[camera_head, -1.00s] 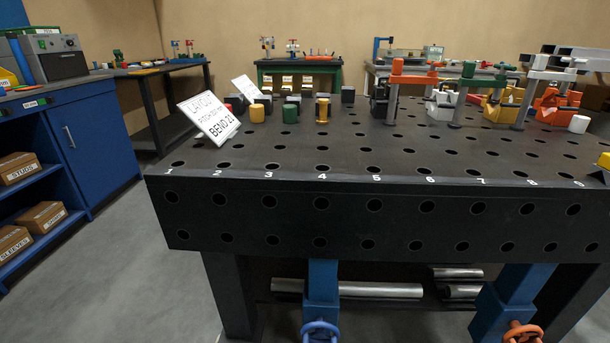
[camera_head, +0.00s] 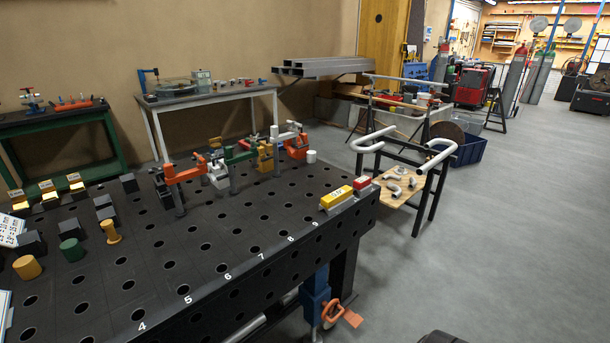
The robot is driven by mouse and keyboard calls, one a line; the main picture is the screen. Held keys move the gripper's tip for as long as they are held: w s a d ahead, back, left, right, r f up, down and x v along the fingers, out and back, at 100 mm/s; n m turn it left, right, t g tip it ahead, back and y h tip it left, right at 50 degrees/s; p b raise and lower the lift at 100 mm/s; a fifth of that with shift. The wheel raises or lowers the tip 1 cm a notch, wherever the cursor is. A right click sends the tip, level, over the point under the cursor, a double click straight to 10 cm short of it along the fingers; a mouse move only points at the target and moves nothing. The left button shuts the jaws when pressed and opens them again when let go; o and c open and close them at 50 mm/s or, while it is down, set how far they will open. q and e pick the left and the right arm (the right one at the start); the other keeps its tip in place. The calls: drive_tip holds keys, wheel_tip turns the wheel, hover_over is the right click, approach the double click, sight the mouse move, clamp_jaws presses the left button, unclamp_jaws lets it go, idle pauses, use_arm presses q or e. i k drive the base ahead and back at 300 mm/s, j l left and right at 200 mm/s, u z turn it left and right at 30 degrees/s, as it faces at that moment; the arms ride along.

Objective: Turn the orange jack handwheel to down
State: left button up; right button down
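The orange jack handwheel (camera_head: 333,311) shows low in the head view, right of centre. It sits on the blue jack leg (camera_head: 316,295) under the near right corner of the black welding table (camera_head: 215,245). An orange plate-like piece (camera_head: 352,319) sticks out to its right; I cannot tell whether it is a pointer or a handle. No gripper touches the wheel. Neither of my grippers is in view.
Clamps (camera_head: 225,170) and coloured blocks (camera_head: 69,249) stand on the table. A yellow level (camera_head: 337,197) lies near its right corner. A rack with bent pipes (camera_head: 405,150) stands behind. Grey floor (camera_head: 480,240) to the right is open.

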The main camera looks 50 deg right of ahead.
sight(329, 308)
drive_tip(key=z, duration=1.75)
drive_tip(key=i+z, duration=0.3)
drive_tip(key=i, duration=0.15)
drive_tip(key=i+j+z, duration=0.15)
drive_tip(key=i+z, duration=0.2)
drive_tip(key=i, duration=0.15)
